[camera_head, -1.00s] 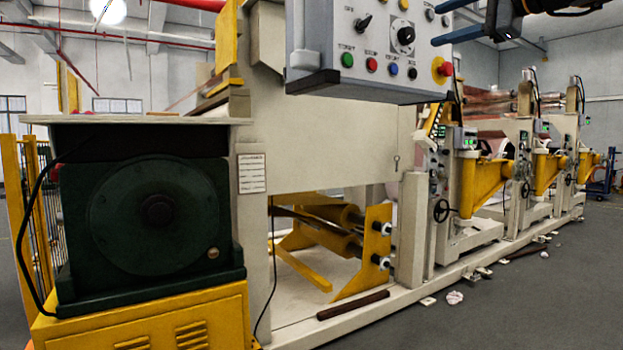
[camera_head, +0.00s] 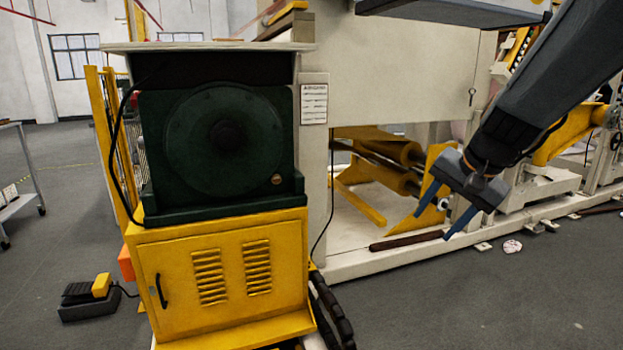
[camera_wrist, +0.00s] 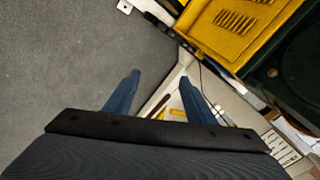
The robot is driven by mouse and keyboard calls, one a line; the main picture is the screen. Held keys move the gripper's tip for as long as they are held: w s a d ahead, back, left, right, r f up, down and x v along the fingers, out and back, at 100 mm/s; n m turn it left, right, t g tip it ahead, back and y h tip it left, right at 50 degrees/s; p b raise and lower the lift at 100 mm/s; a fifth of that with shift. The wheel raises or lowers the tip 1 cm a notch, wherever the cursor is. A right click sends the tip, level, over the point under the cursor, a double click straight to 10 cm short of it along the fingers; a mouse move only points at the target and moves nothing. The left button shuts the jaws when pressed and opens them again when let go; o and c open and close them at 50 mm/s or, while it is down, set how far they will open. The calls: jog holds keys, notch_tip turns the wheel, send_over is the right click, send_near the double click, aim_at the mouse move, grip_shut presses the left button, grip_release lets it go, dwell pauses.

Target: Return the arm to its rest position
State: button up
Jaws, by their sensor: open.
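My gripper (camera_head: 436,212) hangs at the right of the head view, its two blue fingers spread and pointing down and to the left. Nothing is between the fingers. My arm reaches in from the upper right, in front of the machine's frame. In the wrist view my gripper (camera_wrist: 158,92) also shows open and empty, with grey floor to the left and the yellow cabinet at the upper right.
A yellow cabinet (camera_head: 225,275) carries a dark green motor housing (camera_head: 222,145). A foot pedal (camera_head: 92,297) lies on the floor at left. A grey cart (camera_head: 22,190) stands at the far left. A brown bar (camera_head: 405,240) lies on the machine base. Open floor (camera_head: 450,300) lies in front.

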jog(key=s+a+f+n+g+h, duration=0.1)
jog(key=s+a+f+n, duration=0.3)
jog(key=s+f, duration=0.35)
jog(key=s+a+f+n+g+h, duration=0.1)
jog(key=s+a+f+n+g, duration=0.15)
jog(key=s+f+n, duration=0.45)
jog(key=s+a+r+g+p, duration=0.1)
jog(key=s+a+r+g, duration=0.1)
jog(key=s+a+r, duration=0.65)
jog(key=d+r+m+p, duration=0.2)
jog(key=d+r+p, duration=0.4)
jog(key=p, duration=0.8)
jog(key=shift+s+d, duration=0.2)
jog(key=shift+d, duration=0.8)
